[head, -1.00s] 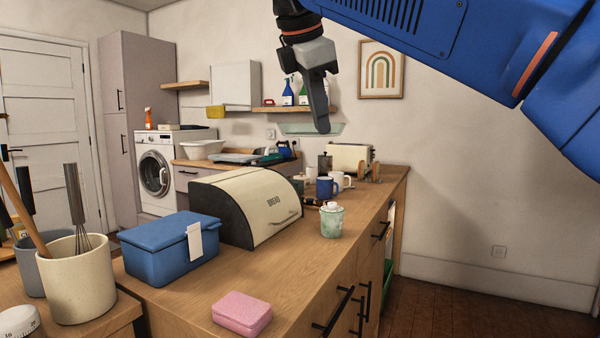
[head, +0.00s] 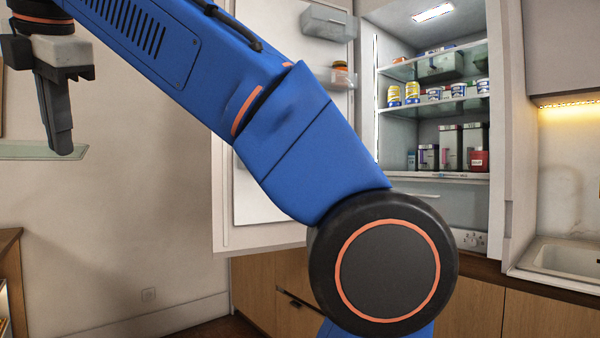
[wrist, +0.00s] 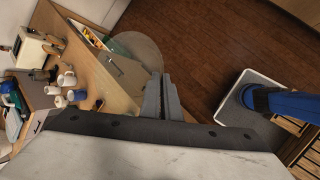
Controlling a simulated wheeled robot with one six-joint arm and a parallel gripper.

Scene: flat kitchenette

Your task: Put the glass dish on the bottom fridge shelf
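My gripper (head: 62,148) hangs pointing down at the left of the head view, shut on the rim of the pale green, see-through glass dish (head: 25,152). The wrist view shows the round dish (wrist: 140,50) beyond the closed fingers (wrist: 163,92), held clear above the floor. The fridge (head: 395,150) stands open at the right of the head view, well apart from my gripper. Its bottom shelf (head: 440,177) carries tins, purple packs and a red jar towards the right. The shelf's left part looks bare, but my arm and the door hide some of the fridge's left side.
The open fridge door (head: 232,215) reaches out to the left, with a jar (head: 343,75) on a door rack. Upper shelves hold tins and tubs. A sink (head: 568,258) is at the right. In the wrist view, a counter (wrist: 95,75) with mugs lies left; bare floor (wrist: 200,45) lies right.

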